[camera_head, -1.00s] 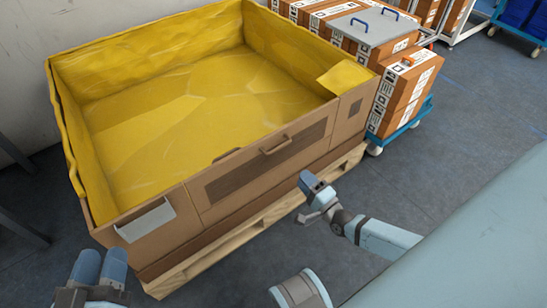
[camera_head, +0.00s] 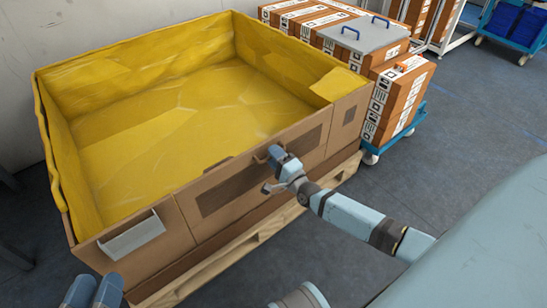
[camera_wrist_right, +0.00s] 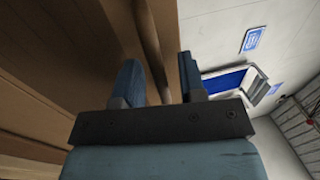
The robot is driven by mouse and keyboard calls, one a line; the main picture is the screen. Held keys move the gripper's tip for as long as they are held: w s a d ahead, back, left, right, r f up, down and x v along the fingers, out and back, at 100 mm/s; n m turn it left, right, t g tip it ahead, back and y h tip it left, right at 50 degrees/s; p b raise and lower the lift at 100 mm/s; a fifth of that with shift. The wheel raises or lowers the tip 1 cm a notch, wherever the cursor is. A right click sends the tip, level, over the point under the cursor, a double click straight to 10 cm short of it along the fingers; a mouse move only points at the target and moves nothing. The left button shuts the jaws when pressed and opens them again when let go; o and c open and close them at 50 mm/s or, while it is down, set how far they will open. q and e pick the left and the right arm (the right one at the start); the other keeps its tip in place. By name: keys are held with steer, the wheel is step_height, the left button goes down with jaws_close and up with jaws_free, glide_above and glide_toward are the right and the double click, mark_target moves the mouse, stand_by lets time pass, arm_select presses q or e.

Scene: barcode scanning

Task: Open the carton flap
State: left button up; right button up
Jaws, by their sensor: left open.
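The large brown carton (camera_head: 150,262) stands on a wooden pallet with a yellow liner (camera_head: 170,105) inside. Its front flap (camera_head: 312,143) is upright and closed, with a dark panel and a brown handle (camera_head: 262,157) near its top edge. My right gripper (camera_head: 274,165) is at the handle. In the right wrist view its fingers (camera_wrist_right: 160,80) are apart, and the handle bar (camera_wrist_right: 153,45) shows between them; contact cannot be told. My left gripper (camera_head: 92,288) is open and empty at the lower left, in front of the carton's left corner.
A white sleeve (camera_head: 132,235) is on the carton's front left. The pallet (camera_head: 225,262) sticks out below the front. A blue cart (camera_head: 400,135) with stacked orange-brown boxes (camera_head: 402,85) stands at the right.

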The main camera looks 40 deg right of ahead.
steer(key=shift+w, duration=0.25)
jaws_close()
steer(key=shift+s, duration=0.15)
